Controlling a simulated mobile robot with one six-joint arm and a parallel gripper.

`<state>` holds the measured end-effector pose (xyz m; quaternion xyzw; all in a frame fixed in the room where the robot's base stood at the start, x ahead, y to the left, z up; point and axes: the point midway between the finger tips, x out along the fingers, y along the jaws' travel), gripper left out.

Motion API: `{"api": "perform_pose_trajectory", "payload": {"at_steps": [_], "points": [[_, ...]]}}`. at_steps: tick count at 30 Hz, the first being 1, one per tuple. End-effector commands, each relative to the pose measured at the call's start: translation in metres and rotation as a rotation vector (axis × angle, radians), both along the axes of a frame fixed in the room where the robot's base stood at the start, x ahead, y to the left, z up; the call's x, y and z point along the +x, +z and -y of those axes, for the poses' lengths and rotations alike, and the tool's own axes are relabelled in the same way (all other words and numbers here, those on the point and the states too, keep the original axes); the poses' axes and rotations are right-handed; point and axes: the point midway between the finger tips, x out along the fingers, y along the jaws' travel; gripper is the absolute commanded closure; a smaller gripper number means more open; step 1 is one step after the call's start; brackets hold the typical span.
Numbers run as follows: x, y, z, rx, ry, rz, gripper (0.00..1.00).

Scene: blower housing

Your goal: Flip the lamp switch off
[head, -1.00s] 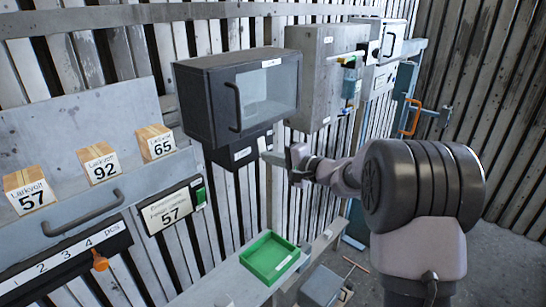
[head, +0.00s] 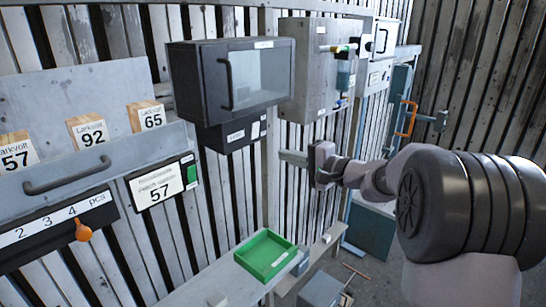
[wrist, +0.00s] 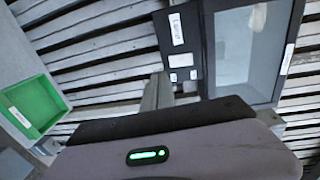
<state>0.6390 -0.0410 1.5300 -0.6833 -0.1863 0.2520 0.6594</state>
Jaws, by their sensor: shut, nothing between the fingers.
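A black box (head: 232,136) hangs under the dark glass-door cabinet (head: 196,85). It carries a white label and small pale squares; it also shows in the wrist view (wrist: 188,55).
A green tray (head: 266,256) sits on the bench below. A grey panel box (head: 305,70) with coloured fittings is on the wall to the right of the cabinet. A display reading 57 (head: 157,188) and numbered wooden blocks (head: 88,131) are at the left.

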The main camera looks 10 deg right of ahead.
Motion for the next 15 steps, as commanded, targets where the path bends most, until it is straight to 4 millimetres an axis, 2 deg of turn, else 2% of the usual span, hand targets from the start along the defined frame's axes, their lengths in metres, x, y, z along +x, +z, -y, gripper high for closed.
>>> {"api": "perform_pose_trajectory", "payload": {"at_steps": [1, 6, 15], "points": [[-0.009, -0.006, 0.007, -0.001, -0.003, -0.001, 1.0], [-0.031, -0.009, 0.024, -0.001, -0.001, -0.001, 1.0], [-0.041, -0.009, 0.03, -0.001, 0.001, -0.001, 1.0]]}}
